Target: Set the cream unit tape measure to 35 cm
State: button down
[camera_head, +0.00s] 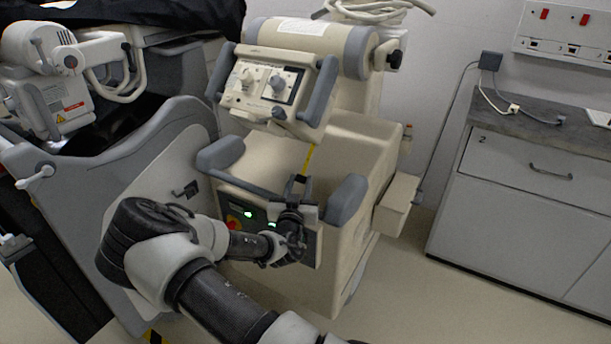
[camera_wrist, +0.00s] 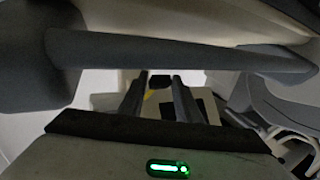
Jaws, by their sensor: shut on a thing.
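The cream unit (camera_head: 340,150) stands in the middle of the head view, with a tilted control head (camera_head: 275,90) on top. A yellow tape (camera_head: 308,158) runs down from the underside of the control head to my gripper (camera_head: 300,182). My gripper is shut on the tape's lower end, in front of the unit's body and between its two grey handles. In the wrist view, my gripper (camera_wrist: 160,82) shows two dark fingers with a dark piece between their tips and a bit of yellow tape (camera_wrist: 149,96) beside it. The tape's markings are too small to read.
A grey handle bar (camera_wrist: 180,52) crosses the wrist view close above my fingers. The unit's right grey handle (camera_head: 347,199) and left grey handle (camera_head: 221,153) flank my gripper. A second cart (camera_head: 110,180) stands at left, and a cabinet (camera_head: 530,190) at right.

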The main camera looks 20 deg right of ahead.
jog(key=shift+s+f, duration=0.15)
jog(key=shift+f, duration=0.05)
jog(key=c, duration=1.4)
grip_release()
jog(key=shift+r, duration=0.1)
jog(key=shift+a, duration=0.1)
jog(key=p+v, duration=0.2)
jog(key=v, duration=1.5)
jog(key=shift+s, duration=0.2)
